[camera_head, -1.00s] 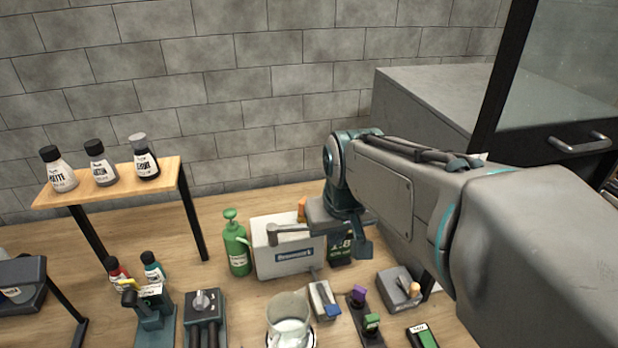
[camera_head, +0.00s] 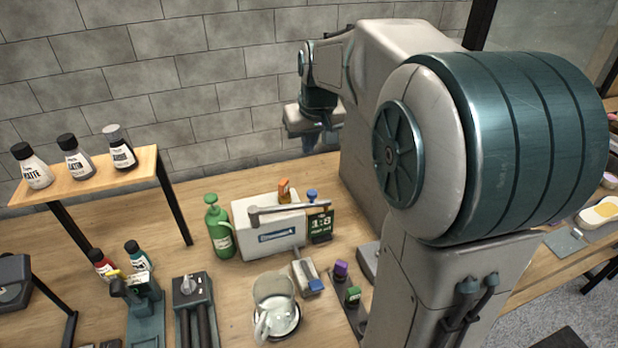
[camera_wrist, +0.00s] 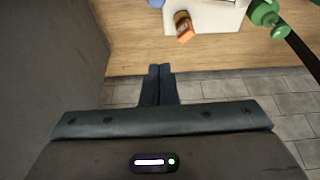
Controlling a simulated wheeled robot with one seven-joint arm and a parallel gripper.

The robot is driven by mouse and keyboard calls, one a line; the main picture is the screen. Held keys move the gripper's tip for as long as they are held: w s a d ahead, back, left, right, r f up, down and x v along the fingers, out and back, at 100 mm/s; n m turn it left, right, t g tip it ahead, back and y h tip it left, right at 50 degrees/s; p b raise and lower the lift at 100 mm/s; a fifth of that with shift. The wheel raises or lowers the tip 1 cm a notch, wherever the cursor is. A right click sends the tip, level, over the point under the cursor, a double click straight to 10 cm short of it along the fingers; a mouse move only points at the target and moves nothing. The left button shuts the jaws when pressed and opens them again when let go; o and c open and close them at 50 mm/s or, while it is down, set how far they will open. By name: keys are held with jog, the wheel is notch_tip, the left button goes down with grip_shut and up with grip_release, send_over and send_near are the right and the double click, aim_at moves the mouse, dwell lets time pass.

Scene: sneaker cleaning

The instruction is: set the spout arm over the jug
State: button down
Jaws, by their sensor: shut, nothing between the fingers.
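A white dispenser box (camera_head: 254,241) stands on the bench, and it shows partly at the top of the wrist view (camera_wrist: 214,20). A thin grey spout arm (camera_head: 292,209) lies level above the box, running left to right, with a short downturned end at its left. The clear glass jug (camera_head: 272,289) stands in front of the box. My gripper (camera_head: 311,144) is behind and above the box, near the wall, apart from the spout arm. Its fingers (camera_wrist: 157,84) are together and empty.
A green bottle (camera_head: 218,232) stands left of the box. An orange bottle (camera_head: 284,191) and a dark 1:8 sign (camera_head: 320,226) are beside it. A wooden shelf (camera_head: 84,184) with three bottles is at left. A small blue-ended block (camera_head: 306,273) lies right of the jug.

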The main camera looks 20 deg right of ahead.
jog(key=p, duration=0.3)
send_over(290, 205)
jog(key=w+d, duration=0.2)
jog(key=d, duration=0.3)
notch_tip(290, 205, down, 10)
jog(key=shift+s+d, duration=0.15)
jog(key=shift+s, duration=0.3)
